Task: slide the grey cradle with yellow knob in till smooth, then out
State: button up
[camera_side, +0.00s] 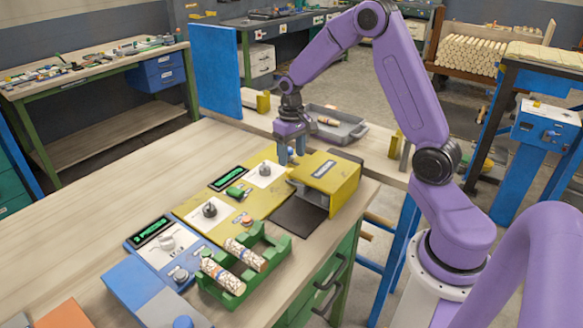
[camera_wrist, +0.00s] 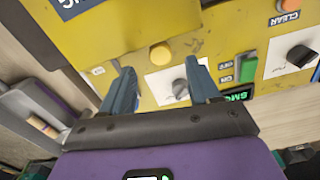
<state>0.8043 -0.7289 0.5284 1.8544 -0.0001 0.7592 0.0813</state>
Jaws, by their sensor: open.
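A yellow knob (camera_wrist: 160,55) shows in the wrist view on the yellow machine, just beyond and between my fingertips. The yellow machine has a box-like hood (camera_side: 335,178) in the side view, with a dark grey flat plate (camera_side: 298,216) at its open front. I cannot clearly make out the cradle; the inside of the hood is shadowed. My gripper (camera_side: 292,157) is open and empty above the back of the machine, beside the hood. In the wrist view my gripper (camera_wrist: 160,75) has its fingers apart, with nothing between them touching either.
A green rack (camera_side: 268,262) holds patterned rough cylinders at the front. A yellow panel (camera_side: 190,212) carries dials, a green switch and a display. A blue panel (camera_side: 180,252) stands beside it. A grey tray (camera_side: 350,130) holds one piece behind. The bench's left side is clear.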

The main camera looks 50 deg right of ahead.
jog(key=shift+f, duration=2.6)
grip_shut()
jog(key=a, duration=1.1)
jog(key=shift+a, duration=0.4)
jog(key=shift+c, duration=0.2)
grip_release()
jog(key=shift+o, duration=0.2)
